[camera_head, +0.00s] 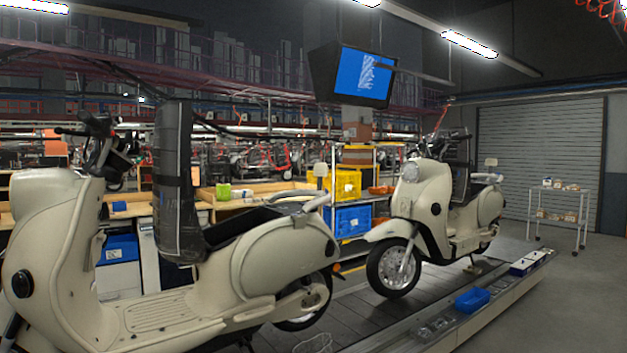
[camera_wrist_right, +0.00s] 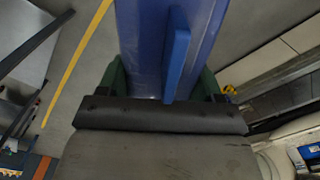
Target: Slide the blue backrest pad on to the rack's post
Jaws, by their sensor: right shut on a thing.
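In the right wrist view a blue pad (camera_wrist_right: 142,45), taken as the backrest pad, reaches up out of the picture, with a narrow upright blue plate on its face. My right gripper (camera_wrist_right: 165,85) is shut on it; green parts show at both its sides, behind a dark bar. In the head view the near cream scooter (camera_head: 262,275) has a pale rail (camera_head: 300,204) behind its black seat. A small pale plate (camera_head: 320,170) stands above the rail's rear end; I cannot tell whether it belongs to the rack's post. Neither gripper nor the blue pad shows in the head view.
A second cream scooter (camera_head: 420,205) stands farther along the slat conveyor (camera_head: 375,312). A blue tray (camera_head: 472,300) lies on the conveyor's edge. Yellow (camera_head: 348,184) and blue (camera_head: 350,220) crates stand behind. The floor at right is clear, with a wheeled shelf (camera_head: 556,212) beyond.

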